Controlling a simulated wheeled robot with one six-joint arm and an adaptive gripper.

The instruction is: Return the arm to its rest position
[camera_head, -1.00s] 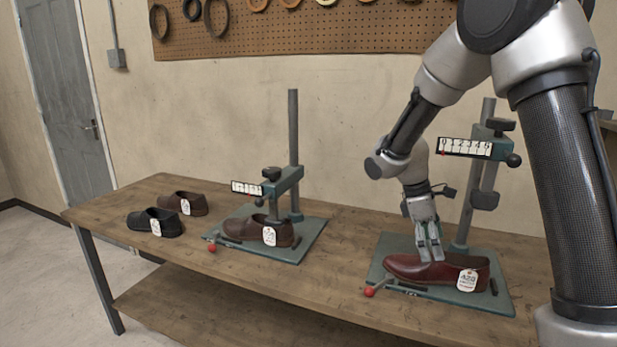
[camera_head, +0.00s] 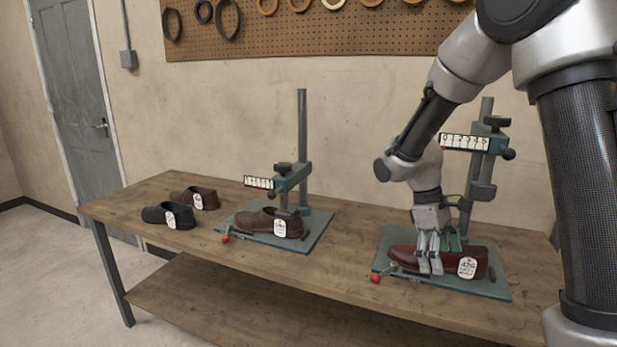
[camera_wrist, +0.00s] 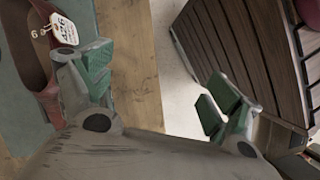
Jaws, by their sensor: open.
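My gripper (camera_head: 430,264) is open, pointing down at the near side of the dark red shoe (camera_head: 402,256) in the head view. Its fingers overlap the shoe's middle there. In the wrist view my gripper (camera_wrist: 155,85) has its green-padded fingers spread wide with nothing between them. The red shoe (camera_wrist: 47,96) shows beside the left finger; whether they touch I cannot tell. The shoe lies on the right stitcher's green base plate (camera_head: 490,288) with a white tag (camera_head: 467,267) on its heel.
A left stitcher (camera_head: 292,176) holds a brown shoe (camera_head: 258,222). A black shoe (camera_head: 154,215) and another brown shoe (camera_head: 207,200) stand at the left of the wooden table (camera_head: 335,262). A red-knobbed lever (camera_head: 375,278) sits by the right plate. The right stitcher's post (camera_head: 487,112) rises behind my gripper.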

